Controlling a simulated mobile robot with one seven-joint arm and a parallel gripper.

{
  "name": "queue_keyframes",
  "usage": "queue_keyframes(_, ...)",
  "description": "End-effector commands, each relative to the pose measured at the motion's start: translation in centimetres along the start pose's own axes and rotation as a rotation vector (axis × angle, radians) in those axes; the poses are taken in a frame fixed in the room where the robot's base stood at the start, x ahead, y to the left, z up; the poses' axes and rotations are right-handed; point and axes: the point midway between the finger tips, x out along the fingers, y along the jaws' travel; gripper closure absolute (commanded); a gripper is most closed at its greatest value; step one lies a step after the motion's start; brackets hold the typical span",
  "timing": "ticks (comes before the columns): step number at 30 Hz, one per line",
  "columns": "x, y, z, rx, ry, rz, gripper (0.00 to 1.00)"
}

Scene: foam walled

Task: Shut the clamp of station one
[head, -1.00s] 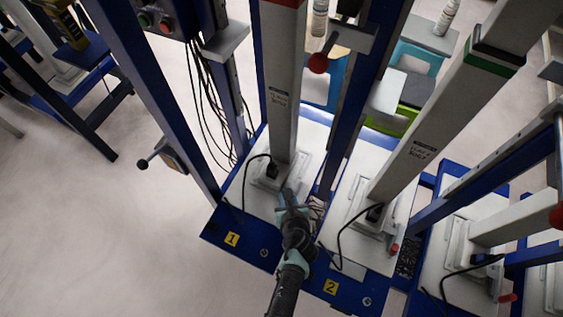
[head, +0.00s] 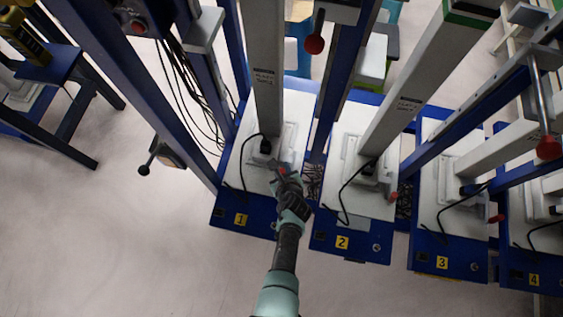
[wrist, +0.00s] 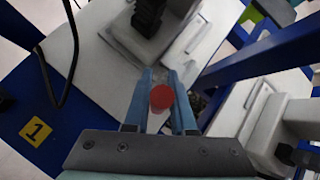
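Station one is the bay with the yellow 1 label (head: 240,219), also in the wrist view (wrist: 35,131). Its clamp (head: 262,148) sits at the foot of the white column on a white plate. My gripper (head: 279,167) is low at the front right of this clamp. In the wrist view, the red end of the clamp's handle (wrist: 162,97) lies between the fingers of my gripper (wrist: 160,88), pointing toward the camera. The fingers are close along both sides of it and look shut on it. The handle's lower part is hidden.
Station two (head: 342,242) stands close on the right, with its own red handle (head: 393,197). Stations three (head: 442,262) and four (head: 534,279) follow. A black cable (head: 243,165) loops left of the clamp. Blue posts flank the bay. The floor in front is clear.

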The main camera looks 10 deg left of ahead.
Motion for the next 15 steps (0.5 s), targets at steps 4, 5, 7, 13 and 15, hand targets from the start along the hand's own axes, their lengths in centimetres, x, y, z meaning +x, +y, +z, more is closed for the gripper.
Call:
queue_keyframes(4,0.04,0.13,-0.05,-0.004,0.001,0.002,0.51)
queue_keyframes(5,0.03,0.12,-0.05,-0.004,0.001,0.002,0.47)
queue_keyframes(7,0.03,0.10,-0.04,-0.003,0.001,0.002,0.47)
queue_keyframes(13,-0.03,0.06,-0.02,-0.002,0.000,0.001,0.47)
queue_keyframes(15,-0.30,0.03,0.03,-0.001,0.001,0.001,0.47)
